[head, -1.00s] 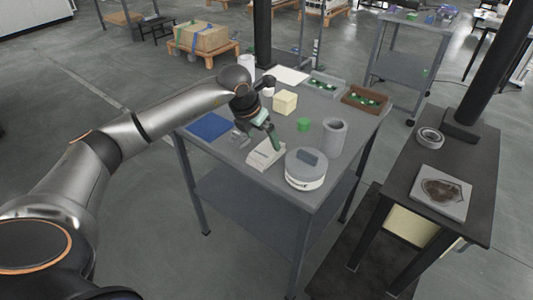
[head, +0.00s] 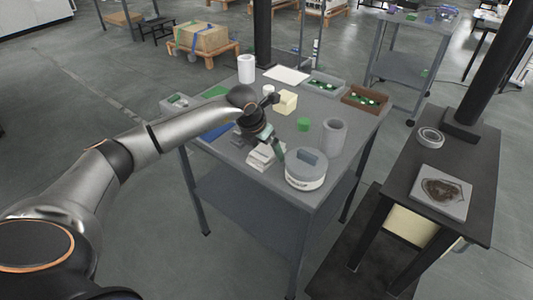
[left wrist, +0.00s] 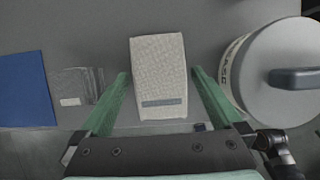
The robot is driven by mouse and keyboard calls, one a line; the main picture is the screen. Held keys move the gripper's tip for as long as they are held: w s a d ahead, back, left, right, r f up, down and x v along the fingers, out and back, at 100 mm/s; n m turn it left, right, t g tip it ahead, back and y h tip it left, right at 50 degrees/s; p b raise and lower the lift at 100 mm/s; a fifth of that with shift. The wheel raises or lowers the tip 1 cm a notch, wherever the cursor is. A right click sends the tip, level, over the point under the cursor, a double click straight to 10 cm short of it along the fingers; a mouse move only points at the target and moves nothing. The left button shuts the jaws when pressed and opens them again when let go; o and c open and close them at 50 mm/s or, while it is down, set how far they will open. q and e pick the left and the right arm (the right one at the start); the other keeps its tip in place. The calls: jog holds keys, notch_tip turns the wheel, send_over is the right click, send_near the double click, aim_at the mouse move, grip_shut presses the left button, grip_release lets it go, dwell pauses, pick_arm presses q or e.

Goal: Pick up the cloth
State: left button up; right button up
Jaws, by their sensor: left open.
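A pale, textured, folded cloth (left wrist: 158,72) with a grey strip near its lower edge lies flat on the grey table. In the head view the cloth (head: 261,158) is partly covered by my left gripper (head: 277,148). In the left wrist view the left gripper (left wrist: 160,78) is open, with one green finger on each side of the cloth and a gap between each finger and the cloth. How high the fingertips are above the table is hard to tell. My right gripper is in neither view.
A round grey-and-white container (head: 306,170) stands close to the right of the cloth. A clear packet (left wrist: 78,86) and a blue sheet (left wrist: 24,88) lie to the left.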

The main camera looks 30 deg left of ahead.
aim_at(270, 146)
pick_arm(q)
jog(key=shift+f, duration=0.15)
jog(key=c, duration=1.1)
jog(key=shift+r, duration=0.55)
notch_tip(270, 146, up, 3)
jog(key=shift+w+f, duration=0.1)
jog(key=shift+f, duration=0.05)
jog(key=d+r, duration=0.3)
jog(key=d, duration=0.1)
jog(key=s+d+r, duration=0.1)
jog(key=d+r, duration=0.2)
jog(key=d, duration=0.2)
jog(key=s+d+r, duration=0.1)
jog(key=d+r, duration=0.2)
jog(key=d, duration=0.2)
jog(key=shift+s+r, duration=0.15)
jog(key=shift+r, duration=0.2)
jog(key=shift+a, duration=0.1)
